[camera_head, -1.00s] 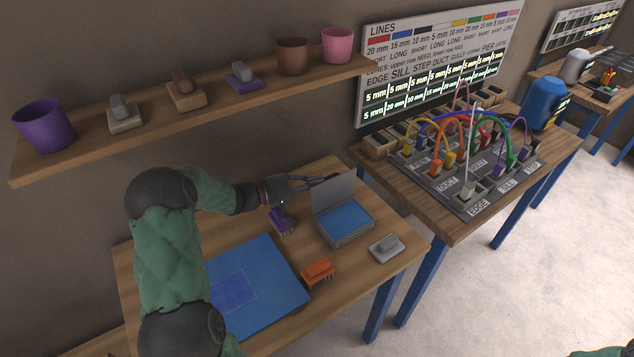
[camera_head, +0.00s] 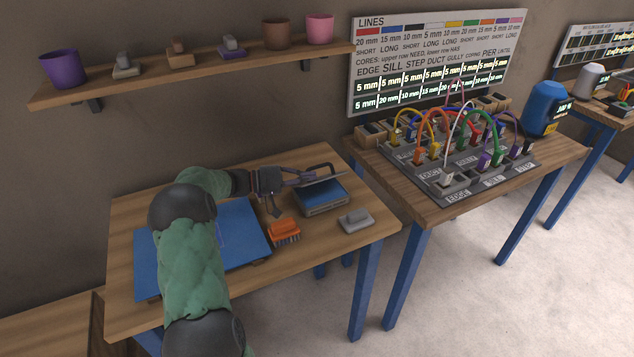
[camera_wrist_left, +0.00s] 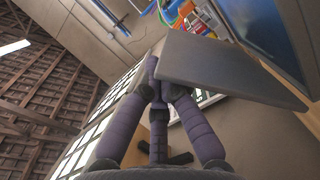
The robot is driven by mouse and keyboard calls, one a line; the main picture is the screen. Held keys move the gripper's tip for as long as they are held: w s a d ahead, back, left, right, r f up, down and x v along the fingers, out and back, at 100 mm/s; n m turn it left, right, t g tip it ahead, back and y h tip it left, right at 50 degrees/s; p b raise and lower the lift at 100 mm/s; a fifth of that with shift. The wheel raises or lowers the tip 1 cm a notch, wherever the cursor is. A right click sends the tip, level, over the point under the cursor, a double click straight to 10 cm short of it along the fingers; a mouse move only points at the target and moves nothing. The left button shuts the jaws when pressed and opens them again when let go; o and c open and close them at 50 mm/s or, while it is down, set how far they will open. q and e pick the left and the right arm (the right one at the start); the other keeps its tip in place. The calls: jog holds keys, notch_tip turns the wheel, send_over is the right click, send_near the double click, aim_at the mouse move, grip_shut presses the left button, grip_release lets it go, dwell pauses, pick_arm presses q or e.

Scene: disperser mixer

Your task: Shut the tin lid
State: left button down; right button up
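The tin (camera_head: 322,207) stands on the wooden table with a blue pad (camera_head: 318,194) inside. Its hinged grey lid (camera_head: 325,182) is partly lowered and shows almost edge-on above the pad, still apart from the front rim. In the left wrist view the lid (camera_wrist_left: 235,72) is a flat grey plate beside the fingers. My left gripper (camera_head: 308,178) is at the lid's left edge, its purple fingers drawn together at the tips (camera_wrist_left: 155,70). I see no sure grip on the lid. My right gripper is out of view.
An orange brush (camera_head: 284,231) and a grey block (camera_head: 355,220) lie in front of the tin. A blue mat (camera_head: 245,235) lies to the left, partly behind my arm. A cable board (camera_head: 455,160) stands on the right table. A shelf (camera_head: 200,60) hangs behind.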

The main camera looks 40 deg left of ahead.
pick_arm(q)
jog(key=shift+s+d+f, duration=0.1)
jog(key=shift+d+f, duration=0.05)
jog(key=shift+f, duration=0.25)
jog(key=m, duration=0.1)
jog(key=m+b, duration=0.1)
jog(key=shift+s+d+f+m+y, duration=0.15)
jog(key=shift+d+f+m+y, duration=0.15)
jog(key=shift+f, duration=0.1)
jog(key=shift+s+d+f+m+g+y, duration=0.1)
jog(key=shift+d+f+m+g+y, duration=0.25)
jog(key=shift+f+m, duration=0.3)
jog(key=shift+r, duration=0.15)
